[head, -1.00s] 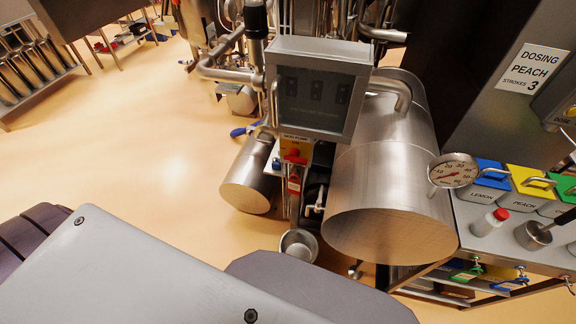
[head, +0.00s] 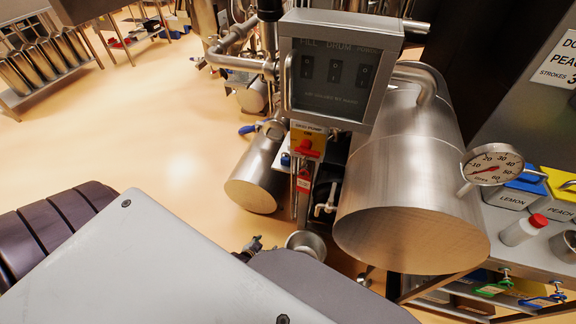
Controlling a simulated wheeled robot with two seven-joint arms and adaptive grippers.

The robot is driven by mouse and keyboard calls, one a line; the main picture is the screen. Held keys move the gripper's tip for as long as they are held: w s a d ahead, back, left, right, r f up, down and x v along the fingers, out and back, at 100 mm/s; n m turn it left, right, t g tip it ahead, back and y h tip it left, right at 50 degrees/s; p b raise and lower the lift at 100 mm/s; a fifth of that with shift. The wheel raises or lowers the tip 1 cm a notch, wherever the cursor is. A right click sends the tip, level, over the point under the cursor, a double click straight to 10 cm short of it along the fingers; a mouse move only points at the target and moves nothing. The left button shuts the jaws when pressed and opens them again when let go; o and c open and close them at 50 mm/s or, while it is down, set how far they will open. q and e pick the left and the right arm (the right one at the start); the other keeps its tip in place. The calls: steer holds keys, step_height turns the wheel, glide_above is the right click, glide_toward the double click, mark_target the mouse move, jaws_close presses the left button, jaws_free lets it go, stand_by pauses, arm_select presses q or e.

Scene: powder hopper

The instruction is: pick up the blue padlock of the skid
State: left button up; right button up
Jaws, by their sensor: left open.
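A small blue thing, which looks like the blue padlock (head: 286,159), hangs at the left side of the skid's yellow and red switch box (head: 308,141), below the display panel. It is small, so its shackle cannot be made out. My left gripper (head: 254,245) shows as a small dark shape past the edge of my own arm cover, low and to the left of the padlock. It is open and apart from the padlock, and most of it is hidden. My right gripper is not in view.
A red tag (head: 303,183) hangs under the switch box. A large steel drum (head: 410,205) stands to the right and a smaller cylinder (head: 254,180) to the left. A steel cup (head: 306,244) is below. A blue-handled valve (head: 248,129) juts left. The floor at left is clear.

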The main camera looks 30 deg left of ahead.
arm_select(q)
steer(key=w+a+r+t+b, duration=0.4)
steer(key=w+r+t+b, duration=0.15)
steer(key=w+r, duration=0.6)
steer(key=t+y+b, duration=0.1)
steer(key=t+b, duration=0.3)
steer(key=b, duration=0.3)
glide_toward(285, 158)
steer(key=s+r, duration=0.2)
steer(key=s, duration=0.2)
steer(key=shift+s+d+r+n, duration=0.1)
steer(key=shift+d+n, duration=0.05)
steer(key=shift+n, duration=0.25)
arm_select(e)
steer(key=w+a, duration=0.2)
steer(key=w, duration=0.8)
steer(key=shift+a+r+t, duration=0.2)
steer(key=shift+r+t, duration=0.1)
arm_select(q)
steer(key=w, duration=0.8)
steer(key=shift+w+a+b, duration=0.3)
steer(key=shift+w+b, duration=0.05)
steer(key=shift+b, duration=0.05)
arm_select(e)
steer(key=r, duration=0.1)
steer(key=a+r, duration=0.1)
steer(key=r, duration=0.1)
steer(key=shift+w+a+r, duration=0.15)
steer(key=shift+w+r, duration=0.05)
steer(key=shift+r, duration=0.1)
